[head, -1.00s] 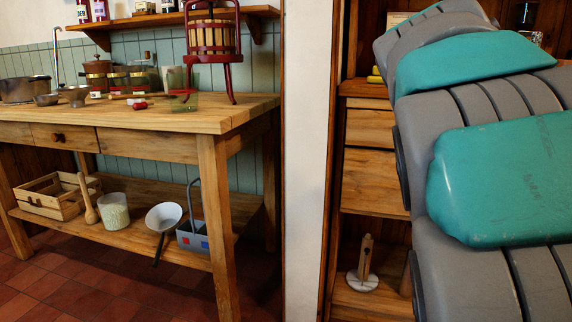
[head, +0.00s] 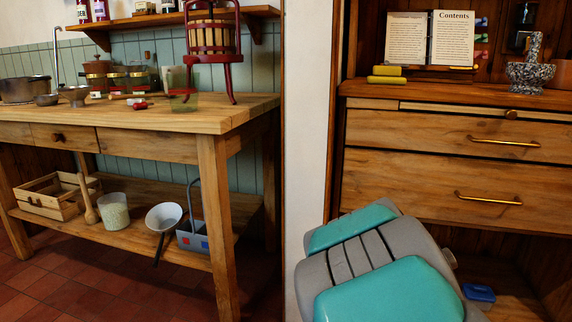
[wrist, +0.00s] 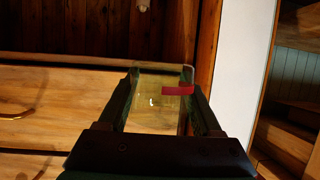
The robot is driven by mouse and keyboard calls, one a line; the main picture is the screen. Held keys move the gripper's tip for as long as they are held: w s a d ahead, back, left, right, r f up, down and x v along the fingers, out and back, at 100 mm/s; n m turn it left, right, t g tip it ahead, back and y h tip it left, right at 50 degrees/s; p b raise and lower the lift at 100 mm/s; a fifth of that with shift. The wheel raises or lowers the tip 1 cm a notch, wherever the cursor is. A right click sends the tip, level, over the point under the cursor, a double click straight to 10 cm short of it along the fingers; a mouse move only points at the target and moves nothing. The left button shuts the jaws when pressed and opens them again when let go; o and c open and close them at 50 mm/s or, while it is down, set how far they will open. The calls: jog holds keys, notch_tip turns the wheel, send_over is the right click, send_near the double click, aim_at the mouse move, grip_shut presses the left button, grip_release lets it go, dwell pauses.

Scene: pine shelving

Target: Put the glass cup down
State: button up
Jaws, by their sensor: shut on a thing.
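The glass cup (wrist: 158,112) is clear, with a red patch near one edge. It sits between the two dark fingers of my gripper (wrist: 160,100) in the wrist view, one finger along each side. My gripper is shut on it, and wooden drawer fronts show behind and through it. No surface is clearly seen touching the cup. My gripper and the held cup are not visible in the head view, where only my grey and teal arm shows at the lower middle.
A wooden cabinet (head: 440,131) with brass-handled drawers bears an open book (head: 408,40), yellow blocks (head: 387,75) and a speckled mortar (head: 529,75).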

jog(key=w+a+f+n+y, duration=0.1)
jog(key=w+a+f, duration=0.1)
jog(key=f, duration=0.5)
jog(key=w+a+f+n+y, duration=0.1)
jog(key=a+f+y, duration=0.15)
jog(key=f, duration=0.55)
notch_tip(320, 180, up, 13)
jog(key=p, duration=1.2)
jog(key=shift+h, duration=0.45)
jog(key=shift+f, duration=0.15)
